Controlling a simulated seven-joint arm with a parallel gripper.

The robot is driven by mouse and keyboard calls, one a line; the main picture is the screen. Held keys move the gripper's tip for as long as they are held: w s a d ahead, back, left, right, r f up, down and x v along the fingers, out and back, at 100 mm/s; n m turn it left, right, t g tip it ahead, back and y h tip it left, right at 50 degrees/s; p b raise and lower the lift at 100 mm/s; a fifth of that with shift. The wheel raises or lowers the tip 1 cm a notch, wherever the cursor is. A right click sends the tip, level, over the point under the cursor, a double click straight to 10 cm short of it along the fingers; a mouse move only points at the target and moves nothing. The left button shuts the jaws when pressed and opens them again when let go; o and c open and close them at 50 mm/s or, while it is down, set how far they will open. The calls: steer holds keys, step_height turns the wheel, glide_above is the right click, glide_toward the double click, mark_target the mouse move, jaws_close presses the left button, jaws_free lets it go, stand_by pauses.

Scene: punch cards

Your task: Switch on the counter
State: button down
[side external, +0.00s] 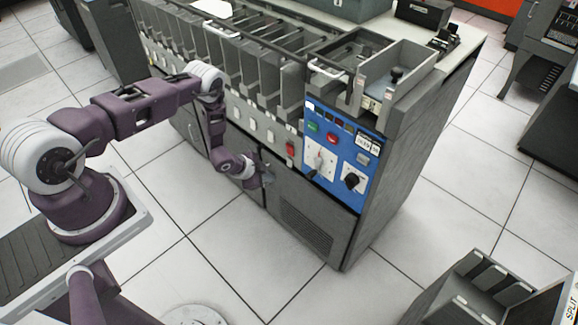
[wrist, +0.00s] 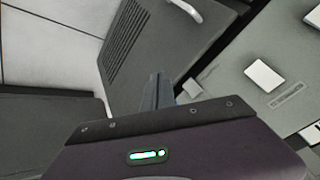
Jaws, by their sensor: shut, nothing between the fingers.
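A blue control panel (side external: 340,152) is on the front right of the grey card machine in the side external view. It carries a small numeric counter display (side external: 368,143) at its upper right. Below are a white plate with a lever (side external: 320,162) and a black knob (side external: 351,182). A green button (side external: 313,127) and a red button (side external: 332,139) sit above them. My gripper (side external: 267,178) is shut and empty, left of the blue panel and in front of the lower cabinet. In the wrist view its fingers (wrist: 153,92) show close together. I cannot tell which control serves the counter.
A grey strip with white plates and a red switch (side external: 290,149) runs left of the panel. The lower door has a vent (side external: 306,228). Card bins (side external: 240,65) line the top. White tiled floor (side external: 250,270) is free in front. Another grey unit (side external: 465,290) stands at lower right.

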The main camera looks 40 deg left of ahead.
steer(key=shift+w+f, duration=0.2)
steer(key=shift+w, duration=1.15)
steer(key=shift+w+f, duration=0.15)
steer(key=shift+w, duration=1.2)
steer(key=shift+w, duration=0.45)
steer(key=shift+w+f, duration=0.1)
steer(key=shift+w, duration=0.2)
stand_by(0.5)
steer(key=shift+s, duration=0.75)
steer(key=shift+s, duration=0.1)
steer(key=shift+s+r, duration=0.25)
steer(key=shift+s, duration=0.95)
steer(key=shift+s+r, duration=0.2)
steer(key=shift+s, duration=1)
